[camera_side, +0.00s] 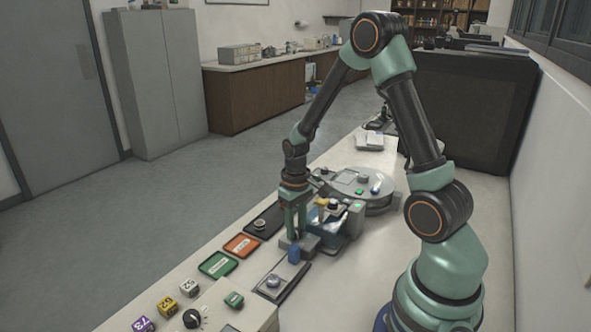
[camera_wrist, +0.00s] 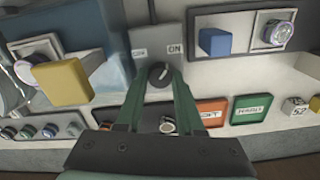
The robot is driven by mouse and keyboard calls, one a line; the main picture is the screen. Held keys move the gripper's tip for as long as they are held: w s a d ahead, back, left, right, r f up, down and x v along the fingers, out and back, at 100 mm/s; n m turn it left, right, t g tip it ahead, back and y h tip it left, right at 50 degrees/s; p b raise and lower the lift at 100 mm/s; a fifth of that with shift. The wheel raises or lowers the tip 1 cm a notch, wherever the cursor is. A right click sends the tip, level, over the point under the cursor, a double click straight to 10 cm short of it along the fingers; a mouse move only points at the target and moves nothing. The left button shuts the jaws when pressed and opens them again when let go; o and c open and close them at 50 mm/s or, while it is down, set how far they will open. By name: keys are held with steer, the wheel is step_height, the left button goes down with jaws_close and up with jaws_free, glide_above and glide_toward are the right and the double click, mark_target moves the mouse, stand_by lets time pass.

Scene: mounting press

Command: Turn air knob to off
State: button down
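The air knob (camera_wrist: 159,75) is a small round black knob with a light pointer mark, on a grey panel in the wrist view. The pointer appears to tilt up and right, towards the ON label (camera_wrist: 175,48). A second, faint label (camera_wrist: 140,53) sits up and left of the knob. My gripper (camera_wrist: 159,82) has two green fingers, one at each side of the knob, with the knob showing between the tips. Contact cannot be told.
A yellow block (camera_wrist: 62,82) and a blue box (camera_wrist: 95,42) stand close at left in the wrist view. A blue block (camera_wrist: 214,42) sits at right. Orange (camera_side: 241,245) and green (camera_side: 218,264) trays and numbered cubes (camera_side: 189,288) lie along the bench.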

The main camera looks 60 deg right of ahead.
steer(key=shift+n, duration=0.5)
steer(key=n, duration=0.7)
steer(key=shift+n, duration=0.3)
steer(key=n, duration=0.3)
steer(key=shift+n, duration=2.1)
steer(key=c, duration=0.8)
jaws_free()
